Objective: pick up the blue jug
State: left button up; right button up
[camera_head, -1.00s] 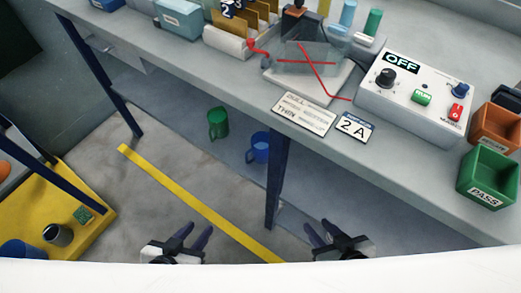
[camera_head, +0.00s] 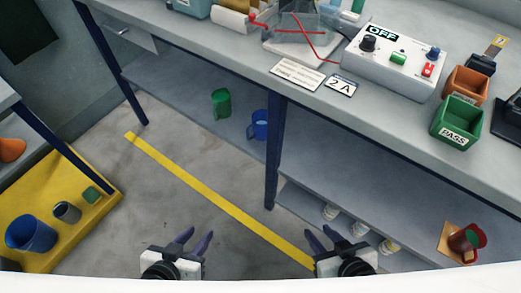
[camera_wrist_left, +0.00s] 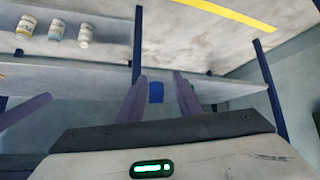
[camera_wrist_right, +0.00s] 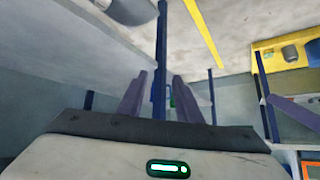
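A blue jug (camera_head: 260,125) with a handle on its left side stands on the lower shelf under the bench, just left of a dark blue post. A small blue shape, apparently this jug, shows between the fingers in the left wrist view (camera_wrist_left: 156,92). My left gripper (camera_head: 196,242) is open and empty over the floor, well short of the shelf. My right gripper (camera_head: 323,239) is also open and empty, to its right. Both are far from the jug.
A green mug (camera_head: 221,103) stands left of the jug. The dark blue post (camera_head: 274,160) rises beside it. A larger blue container (camera_head: 30,233) and a grey cup (camera_head: 67,212) stand on a yellow platform (camera_head: 100,208). A red mug (camera_head: 466,240) is at lower right. Floor between is clear.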

aim_at(259, 118)
jog(key=z, duration=0.1)
jog(key=k, duration=0.6)
jog(key=u, duration=1.45)
jog(key=i, duration=0.95)
jog(key=z, duration=0.45)
jog(key=i, duration=1)
jog(key=z, duration=1.05)
